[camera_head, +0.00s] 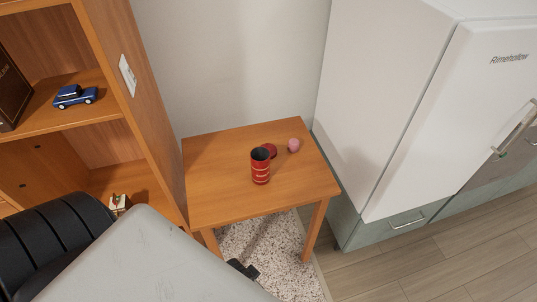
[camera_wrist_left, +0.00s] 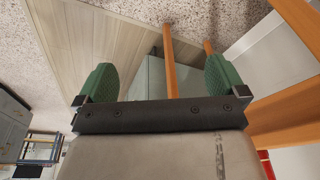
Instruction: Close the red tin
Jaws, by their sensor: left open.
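The red tin (camera_head: 261,173) stands upright on the small wooden table (camera_head: 215,190), with its dark open mouth facing up. A red round lid (camera_head: 271,150) lies just behind it, partly hidden by the tin. My left arm comes in from the lower left in the head view, and a dark part of my left gripper (camera_head: 243,268) shows below the table's front edge, apart from the tin. In the left wrist view my left gripper (camera_wrist_left: 160,80) has its two green fingers wide apart with nothing held between them. My right gripper is not in view.
A pink ball (camera_head: 294,145) sits on the table right of the lid. A wooden shelf (camera_head: 150,110) with a blue toy car (camera_head: 75,96) stands left. A white fridge (camera_head: 385,100) stands right of the table. A speckled rug (camera_head: 262,245) lies below the table.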

